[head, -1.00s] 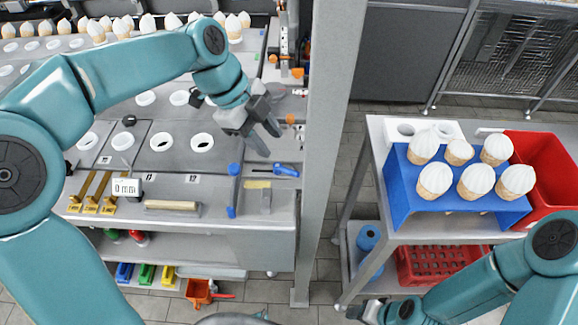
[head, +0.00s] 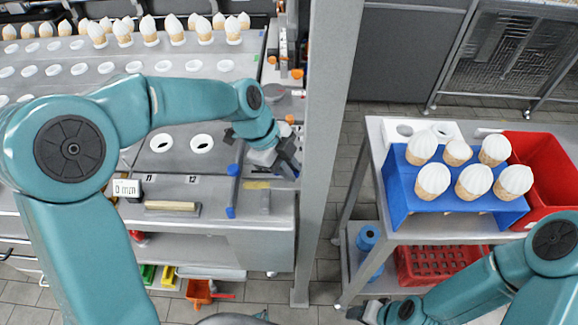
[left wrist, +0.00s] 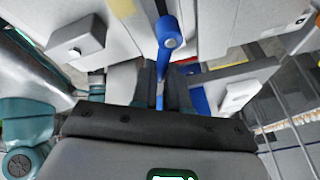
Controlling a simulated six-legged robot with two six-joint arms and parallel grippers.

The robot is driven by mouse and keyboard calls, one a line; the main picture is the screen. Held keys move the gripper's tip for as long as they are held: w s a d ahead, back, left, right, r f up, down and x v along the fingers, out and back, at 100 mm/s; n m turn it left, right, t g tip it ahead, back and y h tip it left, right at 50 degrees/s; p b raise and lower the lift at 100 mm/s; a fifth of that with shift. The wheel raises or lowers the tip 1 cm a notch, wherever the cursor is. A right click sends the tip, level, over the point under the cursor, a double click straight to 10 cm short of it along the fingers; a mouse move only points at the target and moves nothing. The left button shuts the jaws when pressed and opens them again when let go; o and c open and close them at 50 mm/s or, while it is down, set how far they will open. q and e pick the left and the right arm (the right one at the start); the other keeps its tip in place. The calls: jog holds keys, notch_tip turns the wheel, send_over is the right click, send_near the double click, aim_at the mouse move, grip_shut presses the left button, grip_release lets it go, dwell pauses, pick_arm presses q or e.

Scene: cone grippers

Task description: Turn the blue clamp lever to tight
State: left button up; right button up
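The blue clamp lever (left wrist: 168,28) shows in the left wrist view, just beyond my left fingertips. In the head view my left gripper (head: 287,160) covers the place where it lies at the right end of the bench. The left fingers (left wrist: 161,88) stand a little apart with a narrow gap, and part of the blue shows beyond and between them. I cannot tell whether they touch the lever. My right gripper (head: 365,311) is low at the bottom of the head view, and its fingers are too small to judge.
A grey post (head: 325,150) stands close right of my left gripper. A yellow strip (head: 257,185) and blue knobs (head: 231,212) are on the bench beside it. A cart at right holds a blue rack (head: 400,200) of cones and a red bin (head: 545,170).

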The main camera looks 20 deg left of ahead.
pick_arm(q)
jog(key=shift+w+f+n+t+b, duration=0.25)
jog(key=shift+w+n+t+b, duration=0.2)
jog(key=shift+n+b, duration=0.8)
grip_shut()
jog(key=shift+w+r+n+t+y+b, duration=0.2)
jog(key=shift+n+t+y+b, duration=0.35)
jog(key=shift+n, duration=0.4)
jog(key=shift+w+r+n, duration=0.1)
jog(key=shift+w+n, duration=0.1)
jog(key=shift+n, duration=0.4)
jog(key=o, duration=0.7)
grip_release()
jog(key=shift+o, duration=0.2)
jog(key=shift+r, duration=0.1)
jog(key=v, duration=1.6)
jog(key=shift+s, duration=0.2)
